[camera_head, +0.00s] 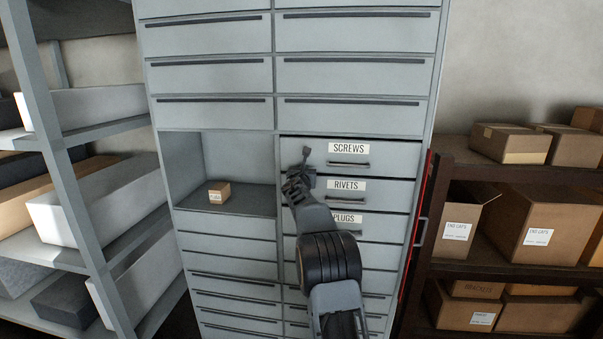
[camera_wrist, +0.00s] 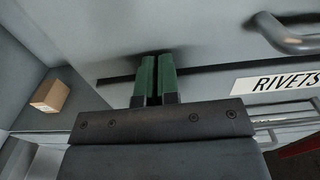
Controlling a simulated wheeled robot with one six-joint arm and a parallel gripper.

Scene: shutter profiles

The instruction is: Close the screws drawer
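The screws drawer (camera_head: 390,154) is a grey front with a "SCREWS" label and a bar handle (camera_head: 348,164), in the right column of the cabinet. A dark line runs along its top edge; it looks nearly flush, and I cannot tell how far it stands out. My gripper (camera_head: 306,153) is at the left part of this front, left of the label and handle. In the wrist view its green fingers (camera_wrist: 154,80) are together and empty, pointing at the drawer front (camera_wrist: 200,30). Contact cannot be told. The handle (camera_wrist: 290,40) is to their right.
The rivets drawer (camera_head: 390,192) and plugs drawer (camera_head: 395,226) lie below. Left is an open compartment with a small box (camera_head: 219,192). Shelves with long boxes (camera_head: 95,195) stand left; a rack with cartons (camera_head: 540,225) stands right.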

